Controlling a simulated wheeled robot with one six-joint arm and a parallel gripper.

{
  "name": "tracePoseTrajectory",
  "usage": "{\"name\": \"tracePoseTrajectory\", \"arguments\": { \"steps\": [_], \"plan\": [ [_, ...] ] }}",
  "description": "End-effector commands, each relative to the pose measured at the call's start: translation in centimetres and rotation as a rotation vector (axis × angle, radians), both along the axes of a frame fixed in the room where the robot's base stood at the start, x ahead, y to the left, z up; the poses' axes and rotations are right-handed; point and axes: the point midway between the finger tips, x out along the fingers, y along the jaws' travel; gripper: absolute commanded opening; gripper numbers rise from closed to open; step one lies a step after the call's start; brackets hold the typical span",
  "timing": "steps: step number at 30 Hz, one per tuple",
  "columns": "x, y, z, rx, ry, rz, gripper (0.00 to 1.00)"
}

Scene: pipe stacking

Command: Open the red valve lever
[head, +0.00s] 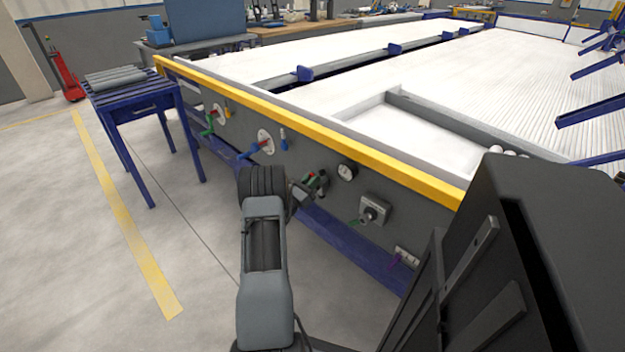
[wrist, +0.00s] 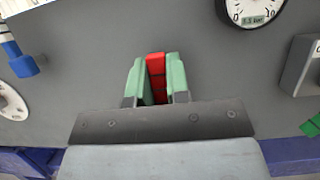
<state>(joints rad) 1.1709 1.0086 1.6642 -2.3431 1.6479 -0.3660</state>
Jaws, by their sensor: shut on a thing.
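The red valve lever (wrist: 156,65) is in the middle of the wrist view, between the two green fingers of my gripper (wrist: 156,80). The fingers are shut on it, one on each side. The lever points up in the wrist view, against the grey panel. Its base and pivot are hidden by the gripper. In the head view my gripper (head: 315,184) is at the side panel of the big table, left of the gauge, with only a speck of red showing there.
A round gauge (wrist: 255,9) is at the upper right in the wrist view; it also shows in the head view (head: 347,171). A grey box with a knob (head: 373,211) is right of it. A blue lever (head: 251,152) and a green lever (head: 208,131) are further left. A yellow rail (head: 310,129) runs above.

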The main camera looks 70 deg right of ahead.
Motion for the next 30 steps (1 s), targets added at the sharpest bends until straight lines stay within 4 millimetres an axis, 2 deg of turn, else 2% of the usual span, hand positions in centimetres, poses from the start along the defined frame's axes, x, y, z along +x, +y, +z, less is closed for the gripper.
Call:
{"name": "tracePoseTrajectory", "arguments": {
  "steps": [11,12,19,30],
  "plan": [
    [-0.01,-0.02,-0.08,0.008,0.011,-0.002,0.00],
    [-0.01,-0.02,-0.08,0.008,0.011,-0.002,0.18],
    [0.08,0.01,-0.04,0.006,0.009,0.000,0.40],
    [0.52,0.68,-0.32,0.007,0.007,0.002,0.41]
  ]
}}
